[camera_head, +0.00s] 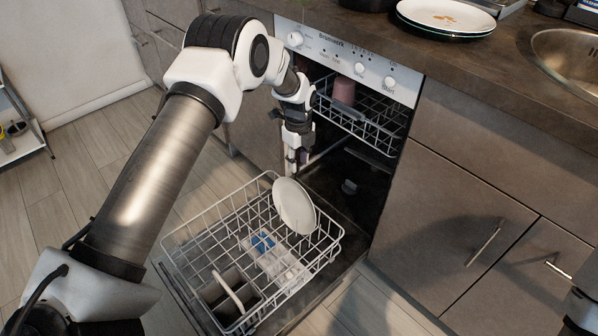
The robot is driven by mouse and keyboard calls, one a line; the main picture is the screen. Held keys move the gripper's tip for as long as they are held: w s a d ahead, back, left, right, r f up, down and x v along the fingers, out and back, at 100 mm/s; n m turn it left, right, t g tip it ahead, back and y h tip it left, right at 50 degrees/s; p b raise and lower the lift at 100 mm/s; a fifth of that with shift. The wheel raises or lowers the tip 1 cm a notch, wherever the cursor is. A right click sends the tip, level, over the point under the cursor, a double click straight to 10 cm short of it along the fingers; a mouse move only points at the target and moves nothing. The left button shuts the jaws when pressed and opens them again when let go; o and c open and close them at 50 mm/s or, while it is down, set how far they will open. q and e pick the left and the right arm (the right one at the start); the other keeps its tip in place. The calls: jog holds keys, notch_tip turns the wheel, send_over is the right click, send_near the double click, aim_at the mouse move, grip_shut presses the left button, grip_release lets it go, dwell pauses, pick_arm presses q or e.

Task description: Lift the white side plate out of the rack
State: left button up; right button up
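The white side plate (295,207) stands tilted in the far right part of the pulled-out lower dishwasher rack (181,236). My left gripper (292,168) points down at the plate's upper edge, with its fingertips at or just above the rim. The fingers look narrow and overlap in this view, so I cannot tell whether they are open, shut or touching the plate. Only a dark part of my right arm shows at the lower right edge; its fingers are not in view.
The lower rack also holds a grey cutlery basket (231,291) and a blue-and-white item (264,244). The upper rack (372,131) above holds a pinkish cup (344,90). Plates (446,15) and a sink (568,62) are on the counter. Cabinets stand to the right.

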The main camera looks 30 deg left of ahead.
aim_at(298, 185)
pick_arm(q)
jog(key=f+b, duration=0.4)
jog(key=f, duration=0.1)
jog(key=f+b, duration=0.2)
jog(key=shift+s+d+f, duration=0.1)
jog(key=shift+s+f, duration=0.15)
jog(key=shift+f, duration=0.35)
jog(key=shift+f+b, duration=0.3)
jog(key=shift+f, duration=0.3)
grip_shut()
notch_tip(298, 185, up, 14)
jog(key=p, duration=1.2)
